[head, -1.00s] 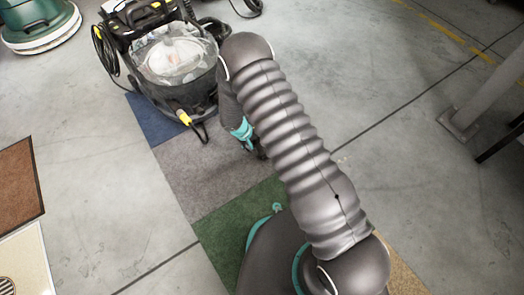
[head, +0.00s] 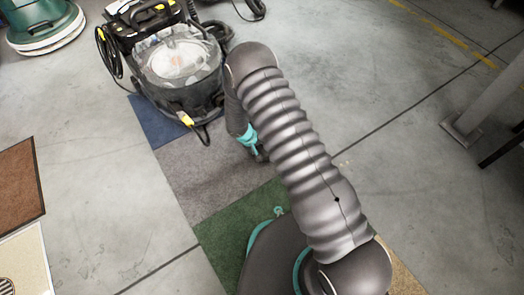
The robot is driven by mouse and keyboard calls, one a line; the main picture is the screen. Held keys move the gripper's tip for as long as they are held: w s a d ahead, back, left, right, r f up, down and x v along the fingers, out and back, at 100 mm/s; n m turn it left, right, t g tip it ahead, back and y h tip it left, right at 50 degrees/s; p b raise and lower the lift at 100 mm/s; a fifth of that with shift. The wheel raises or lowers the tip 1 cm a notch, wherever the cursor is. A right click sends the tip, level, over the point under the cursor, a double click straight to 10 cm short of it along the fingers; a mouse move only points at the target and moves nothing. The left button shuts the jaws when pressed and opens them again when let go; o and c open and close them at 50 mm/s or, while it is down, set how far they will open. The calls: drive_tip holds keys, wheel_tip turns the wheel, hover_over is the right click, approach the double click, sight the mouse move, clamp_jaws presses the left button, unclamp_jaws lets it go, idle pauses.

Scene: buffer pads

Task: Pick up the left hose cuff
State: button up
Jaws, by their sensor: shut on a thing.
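My gripper (head: 262,157) shows small and dark below its teal band, low over the grey carpet tile and just left of my ribbed arm. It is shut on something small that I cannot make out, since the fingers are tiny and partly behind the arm. I cannot clearly make out a hose cuff anywhere. A yellow-ended piece (head: 186,119) with a black cord or hose hangs at the front of the black vacuum machine (head: 178,75), to the left of my gripper and apart from it.
Blue (head: 158,124), grey (head: 195,180) and green (head: 222,222) carpet tiles lie in a row. A green machine (head: 45,30) stands at the far left. Brown (head: 18,185) and cream mats lie at the left edge. A post (head: 490,90) stands at right. Bare concrete lies between.

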sight(260, 151)
drive_tip(key=shift+r, duration=0.5)
drive_tip(key=r, duration=0.2)
drive_tip(key=s+r, duration=0.1)
drive_tip(key=shift+r+p, duration=0.3)
drive_tip(key=shift+r, duration=0.1)
drive_tip(key=s+a+r, duration=0.1)
drive_tip(key=s+r, duration=0.5)
drive_tip(key=s, duration=0.4)
drive_tip(key=shift+s, duration=0.3)
drive_tip(key=w+d+r+m+g, duration=0.1)
drive_tip(key=w+d+r+m, duration=0.1)
drive_tip(key=w+d+r, duration=0.3)
drive_tip(key=w+d+r+m+g, duration=0.1)
drive_tip(key=w+d+r+m, duration=0.2)
drive_tip(key=d+r, duration=1)
wheel_tip(260, 151, up, 6)
drive_tip(key=shift+w+f, duration=0.15)
drive_tip(key=shift+w, duration=0.85)
drive_tip(key=shift+d, duration=0.2)
